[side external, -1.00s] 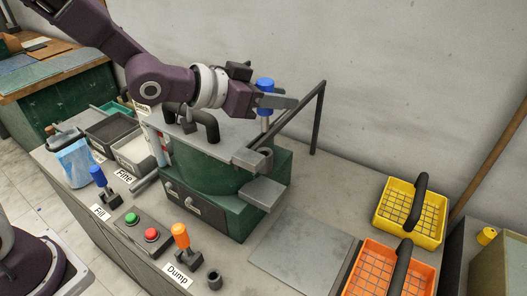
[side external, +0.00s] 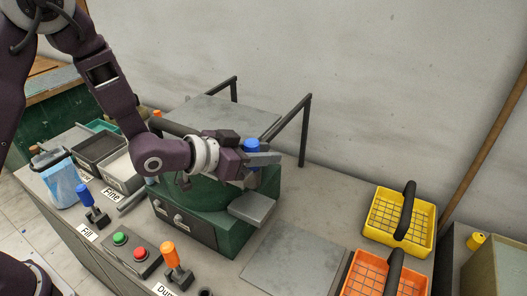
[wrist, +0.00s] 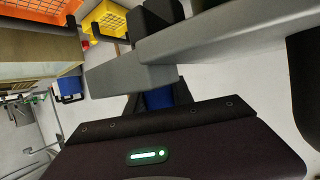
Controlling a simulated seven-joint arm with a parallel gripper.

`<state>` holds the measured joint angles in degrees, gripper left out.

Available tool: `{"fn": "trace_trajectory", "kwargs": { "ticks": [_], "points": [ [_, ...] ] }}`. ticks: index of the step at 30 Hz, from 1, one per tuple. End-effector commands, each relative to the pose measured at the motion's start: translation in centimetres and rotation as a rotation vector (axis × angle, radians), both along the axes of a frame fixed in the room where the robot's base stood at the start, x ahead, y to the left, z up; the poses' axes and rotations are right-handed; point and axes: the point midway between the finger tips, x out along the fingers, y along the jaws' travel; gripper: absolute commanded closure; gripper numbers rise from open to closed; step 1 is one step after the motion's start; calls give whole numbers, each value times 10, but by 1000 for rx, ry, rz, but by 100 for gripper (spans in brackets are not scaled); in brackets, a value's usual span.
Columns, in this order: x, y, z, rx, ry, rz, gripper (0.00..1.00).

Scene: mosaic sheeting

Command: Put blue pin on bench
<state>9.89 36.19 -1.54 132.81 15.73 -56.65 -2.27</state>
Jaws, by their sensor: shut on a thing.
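The blue pin (side external: 251,146) has a rounded blue head, and my gripper (side external: 262,159) is shut on it. They are at the right front of the green machine (side external: 212,208), above its grey ledge (side external: 252,207). The pin's lower part is mostly hidden, and I cannot tell whether it is clear of the machine. In the wrist view a bit of the blue pin (wrist: 158,98) shows behind the grey fingers (wrist: 140,68). The grey bench (side external: 325,190) extends to the right of the machine.
A yellow basket (side external: 428,238) and an orange basket (side external: 348,272) stand at right. A flat grey plate (side external: 290,262) lies before them. Black rails (side external: 305,130) rise behind the machine beside a grey panel (side external: 215,112). Blue (side external: 85,197) and orange (side external: 170,255) levers stand in front.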

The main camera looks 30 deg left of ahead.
Motion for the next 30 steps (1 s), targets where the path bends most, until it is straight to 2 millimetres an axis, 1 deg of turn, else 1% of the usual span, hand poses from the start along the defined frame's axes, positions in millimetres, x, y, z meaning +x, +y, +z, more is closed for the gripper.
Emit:
{"fn": "trace_trajectory", "kwargs": {
  "ticks": [1,2,3,5,15,17,23,26,27,28,30],
  "points": [
    [0,0,-2,0,1,0,100],
    [0,0,-2,0,1,0,70],
    [0,0,-2,0,0,0,62],
    [0,0,-2,0,0,0,50],
    [-2,1,-1,0,0,0,50],
    [-10,5,3,0,0,1,50],
    [-47,26,15,2,1,2,50],
    [-55,29,19,3,-1,-2,50],
    [-57,30,20,2,-2,-2,58],
    [-58,30,21,2,-2,-2,61],
    [-60,32,21,1,0,0,61]
  ]
}}
